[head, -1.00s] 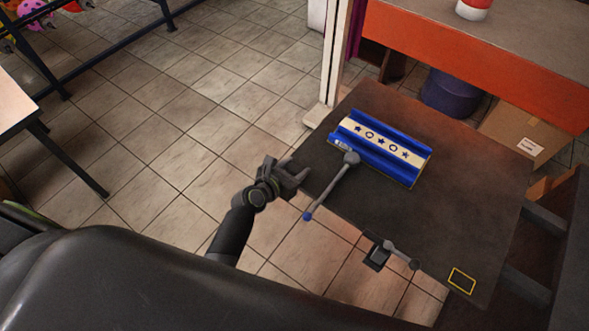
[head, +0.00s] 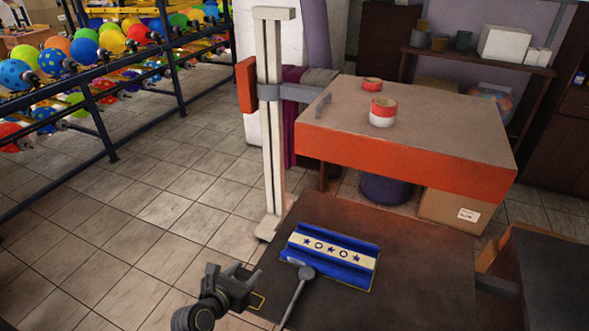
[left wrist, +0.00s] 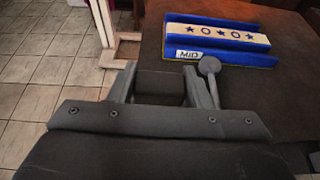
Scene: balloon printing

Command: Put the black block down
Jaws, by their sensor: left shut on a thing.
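My left gripper (head: 250,285) is at the left edge of the dark table (head: 420,265), beside the blue printing piece. In the left wrist view, my left gripper (left wrist: 162,88) is shut on the black block (left wrist: 160,86), whose dark face fills the space between the fingers. In the head view I cannot clearly tell the block from the dark gripper. A yellow rectangular outline (head: 258,302) lies at the table's left edge, close beside the gripper. Whether the block touches the table is not clear. My right gripper is not in view.
The blue and cream piece with stars (head: 331,256) lies on the table, also seen in the left wrist view (left wrist: 212,40). A grey lever with a round knob (head: 305,272) stands close to the gripper. A white post (head: 270,130) rises behind. The table's right part is clear.

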